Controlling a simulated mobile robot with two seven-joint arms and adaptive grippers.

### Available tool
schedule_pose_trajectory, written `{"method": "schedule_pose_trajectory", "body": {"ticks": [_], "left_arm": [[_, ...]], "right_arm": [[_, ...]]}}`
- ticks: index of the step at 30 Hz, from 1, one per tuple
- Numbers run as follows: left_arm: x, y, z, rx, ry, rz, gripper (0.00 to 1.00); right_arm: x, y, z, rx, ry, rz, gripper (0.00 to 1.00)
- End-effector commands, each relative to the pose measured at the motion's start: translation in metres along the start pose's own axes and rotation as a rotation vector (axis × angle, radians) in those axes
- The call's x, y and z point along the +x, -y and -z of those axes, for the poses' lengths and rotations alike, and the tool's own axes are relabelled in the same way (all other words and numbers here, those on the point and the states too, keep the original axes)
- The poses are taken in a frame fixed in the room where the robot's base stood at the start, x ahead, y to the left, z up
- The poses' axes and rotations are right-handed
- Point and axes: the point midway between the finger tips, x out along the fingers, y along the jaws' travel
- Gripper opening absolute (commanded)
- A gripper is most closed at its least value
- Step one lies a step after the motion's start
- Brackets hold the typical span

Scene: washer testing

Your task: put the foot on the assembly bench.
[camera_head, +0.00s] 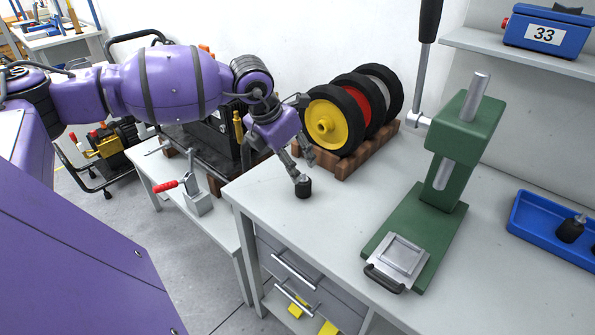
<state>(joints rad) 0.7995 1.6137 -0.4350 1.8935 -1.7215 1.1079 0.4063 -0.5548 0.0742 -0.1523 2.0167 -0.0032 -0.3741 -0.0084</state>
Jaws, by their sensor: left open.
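A small black foot (303,189) stands upright on the light-grey assembly bench (334,224), near its left front corner. My left gripper (304,168) is just above and behind it, pointing down and open. One fingertip is right at the top of the foot; I cannot tell whether it touches. Another black foot with a metal stud (570,230) sits in the blue tray (539,238) at the right of the bench. My right gripper is not in view.
Several wheels (326,121) stand in a wooden rack behind my left gripper. A green press (447,170) with a tall lever stands at mid-bench. A blue box marked 33 (546,30) is on a shelf. A lower table with a red-handled clamp (193,192) is at left. Bench between foot and press is clear.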

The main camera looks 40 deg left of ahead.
Motion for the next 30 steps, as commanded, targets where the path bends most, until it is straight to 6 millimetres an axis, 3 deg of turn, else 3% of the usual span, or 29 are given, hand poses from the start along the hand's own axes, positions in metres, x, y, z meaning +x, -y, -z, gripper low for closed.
{"method": "schedule_pose_trajectory", "body": {"ticks": [3, 9, 30], "left_arm": [[-0.022, -0.001, 0.000, 0.001, -0.001, -0.003, 0.49], [-0.039, 0.000, 0.000, 0.001, 0.000, 0.000, 0.49], [-0.041, 0.001, 0.000, 0.000, 0.000, 0.001, 0.49]], "right_arm": [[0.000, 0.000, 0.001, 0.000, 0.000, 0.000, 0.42], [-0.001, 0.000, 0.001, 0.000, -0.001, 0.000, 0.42], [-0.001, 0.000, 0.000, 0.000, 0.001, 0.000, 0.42]]}}
